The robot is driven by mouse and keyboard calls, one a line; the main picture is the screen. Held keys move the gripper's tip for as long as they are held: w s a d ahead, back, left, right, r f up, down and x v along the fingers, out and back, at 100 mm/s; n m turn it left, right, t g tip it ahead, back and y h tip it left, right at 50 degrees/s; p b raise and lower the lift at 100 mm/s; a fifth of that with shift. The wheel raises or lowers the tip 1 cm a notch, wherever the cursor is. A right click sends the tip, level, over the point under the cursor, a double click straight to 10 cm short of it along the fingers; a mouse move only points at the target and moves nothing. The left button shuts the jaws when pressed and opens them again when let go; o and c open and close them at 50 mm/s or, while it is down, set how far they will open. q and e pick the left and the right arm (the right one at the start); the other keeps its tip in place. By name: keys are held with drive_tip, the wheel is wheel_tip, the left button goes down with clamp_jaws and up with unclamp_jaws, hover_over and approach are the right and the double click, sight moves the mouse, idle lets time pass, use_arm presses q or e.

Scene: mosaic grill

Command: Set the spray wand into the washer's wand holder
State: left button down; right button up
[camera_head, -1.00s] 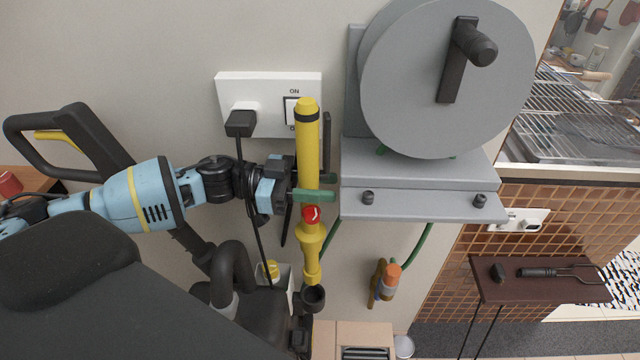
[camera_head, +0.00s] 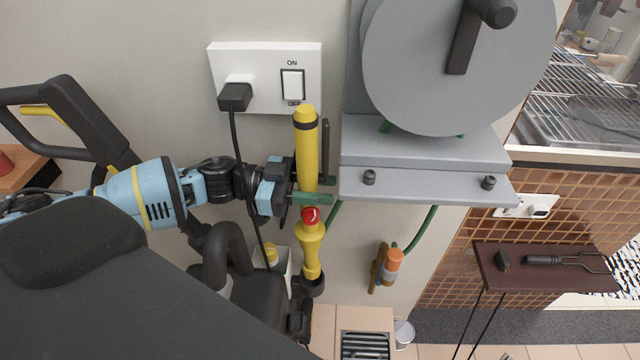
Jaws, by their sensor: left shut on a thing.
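The spray wand (camera_head: 305,155) is yellow with a dark band near its top and a red round part at mid-length. It stands upright in front of the wall. My left gripper (camera_head: 308,197), with green fingers, is shut on the wand around its middle. The wand's lower end meets a dark ring-shaped holder (camera_head: 313,286) on the black washer (camera_head: 262,300). The tip appears to be at or in the ring; I cannot tell how deep. My dark body part hides much of the washer. My right gripper is not in view.
A grey hose reel (camera_head: 440,70) on a bracket (camera_head: 420,185) stands close to the right of the wand. A wall socket and switch (camera_head: 265,78) with a black plug and cord are behind. An orange-tipped tap (camera_head: 388,268) and a dark side shelf (camera_head: 540,266) are at right.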

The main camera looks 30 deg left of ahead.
use_arm(q)
drive_tip(key=shift+r, duration=0.1)
idle(0.5)
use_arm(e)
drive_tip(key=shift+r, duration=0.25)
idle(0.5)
use_arm(q)
drive_tip(key=shift+p, duration=0.55)
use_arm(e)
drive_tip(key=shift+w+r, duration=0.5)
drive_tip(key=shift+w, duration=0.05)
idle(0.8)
